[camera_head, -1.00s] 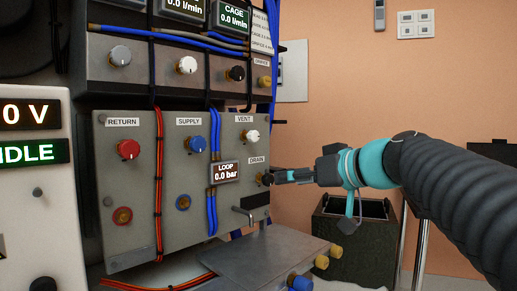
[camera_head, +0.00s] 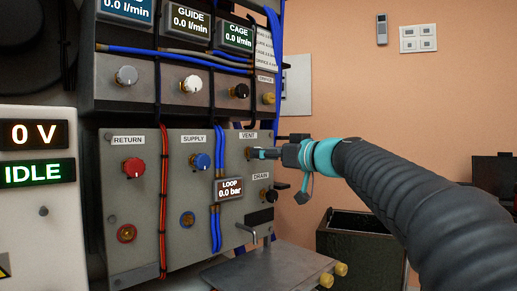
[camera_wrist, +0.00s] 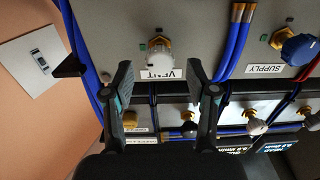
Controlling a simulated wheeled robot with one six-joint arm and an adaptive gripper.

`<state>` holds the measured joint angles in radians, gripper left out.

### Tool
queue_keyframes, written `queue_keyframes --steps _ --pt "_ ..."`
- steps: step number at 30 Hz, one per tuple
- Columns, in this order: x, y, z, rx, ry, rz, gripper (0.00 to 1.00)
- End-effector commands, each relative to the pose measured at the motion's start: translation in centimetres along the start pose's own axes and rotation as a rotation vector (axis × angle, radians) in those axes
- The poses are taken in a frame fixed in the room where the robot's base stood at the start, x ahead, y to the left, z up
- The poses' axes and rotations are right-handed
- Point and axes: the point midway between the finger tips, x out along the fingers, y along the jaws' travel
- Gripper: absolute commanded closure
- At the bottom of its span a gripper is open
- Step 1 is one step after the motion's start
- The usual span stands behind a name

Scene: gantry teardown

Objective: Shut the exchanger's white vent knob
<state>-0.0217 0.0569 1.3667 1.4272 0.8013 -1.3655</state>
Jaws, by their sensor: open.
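The white vent knob (camera_wrist: 159,54) sits on a brass stem on the grey panel, beside the VENT label (camera_wrist: 164,74) in the wrist view. In the head view my gripper covers most of it, under its label (camera_head: 248,135). My gripper (camera_head: 262,153) points at the panel at that height. In the wrist view my open gripper (camera_wrist: 160,80) has one finger on each side of the knob's line. The knob shows just beyond the fingertips, and nothing is held. I cannot tell whether a finger touches it.
The black drain knob (camera_head: 270,195) is below my gripper. The blue supply knob (camera_head: 201,161), red return knob (camera_head: 134,168) and loop display (camera_head: 228,189) are to the left. Blue hoses (camera_wrist: 233,45) run near the vent knob. A dark bin (camera_head: 350,250) stands at lower right.

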Motion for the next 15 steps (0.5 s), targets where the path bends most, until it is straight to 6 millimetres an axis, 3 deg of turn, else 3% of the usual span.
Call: queue_keyframes --steps 6,15 --pt "2.7 0.0 -0.1 0.001 -0.001 -0.002 0.43" --pt "3.5 0.0 0.0 0.000 0.000 0.000 0.43"
